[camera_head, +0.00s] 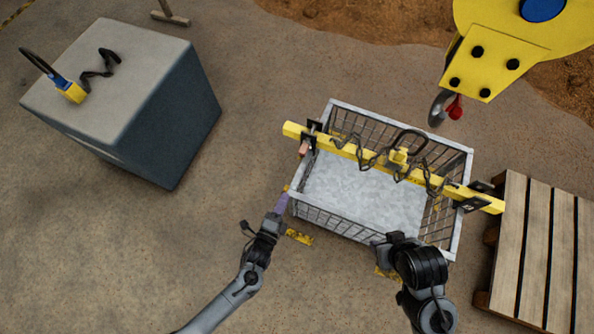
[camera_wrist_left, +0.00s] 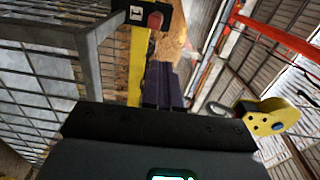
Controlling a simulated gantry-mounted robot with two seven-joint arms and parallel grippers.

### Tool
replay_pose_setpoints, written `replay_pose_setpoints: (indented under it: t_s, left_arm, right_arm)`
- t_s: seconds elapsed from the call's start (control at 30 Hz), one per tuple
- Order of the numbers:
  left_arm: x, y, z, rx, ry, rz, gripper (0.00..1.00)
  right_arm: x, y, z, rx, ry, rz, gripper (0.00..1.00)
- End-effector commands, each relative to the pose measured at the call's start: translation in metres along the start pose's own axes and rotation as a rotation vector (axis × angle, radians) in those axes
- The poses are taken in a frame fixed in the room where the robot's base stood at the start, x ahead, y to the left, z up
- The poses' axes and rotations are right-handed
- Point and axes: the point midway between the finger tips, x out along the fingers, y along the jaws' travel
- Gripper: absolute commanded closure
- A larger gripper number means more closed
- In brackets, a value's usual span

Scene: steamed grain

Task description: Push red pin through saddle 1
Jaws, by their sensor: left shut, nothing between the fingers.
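My left gripper (camera_head: 281,203) is beside the left corner of the wire crate, below the left end of the yellow beam (camera_head: 372,162). Its purple fingers (camera_wrist_left: 163,86) are together and empty in the left wrist view, pointing up past the beam. A black saddle bracket (camera_head: 313,128) sits at the beam's left end, with a reddish piece (camera_head: 304,147) beside it that looks like the red pin. In the wrist view, a black bracket (camera_wrist_left: 148,13) with a red spot lies ahead of the fingers, apart from them. Another black bracket (camera_head: 480,188) is at the beam's right end.
The wire crate (camera_head: 470,180) holds a pale grey mass under the beam. A chain hangs along the beam. A yellow crane block with a hook (camera_head: 437,108) hangs at upper right. A wooden pallet (camera_head: 535,250) is at right, a grey block (camera_head: 130,80) at left. Ground between is open.

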Motion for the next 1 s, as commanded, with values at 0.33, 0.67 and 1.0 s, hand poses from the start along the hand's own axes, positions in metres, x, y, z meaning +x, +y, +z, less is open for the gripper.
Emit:
replay_pose_setpoints:
  t_s: [0.33, 0.67, 1.0]
  left_arm:
    - [0.021, 0.018, 0.006, 0.009, -0.001, -0.024, 1.00]
    - [0.072, 0.018, 0.006, 0.009, -0.001, -0.025, 1.00]
    - [0.129, 0.018, 0.006, 0.008, -0.001, -0.023, 1.00]
  right_arm:
    - [0.029, -0.002, 0.009, 0.005, 0.003, -0.003, 0.57]
    - [0.053, -0.003, 0.016, 0.006, 0.005, -0.004, 0.57]
    - [0.082, -0.003, 0.025, 0.002, 0.003, -0.001, 0.57]
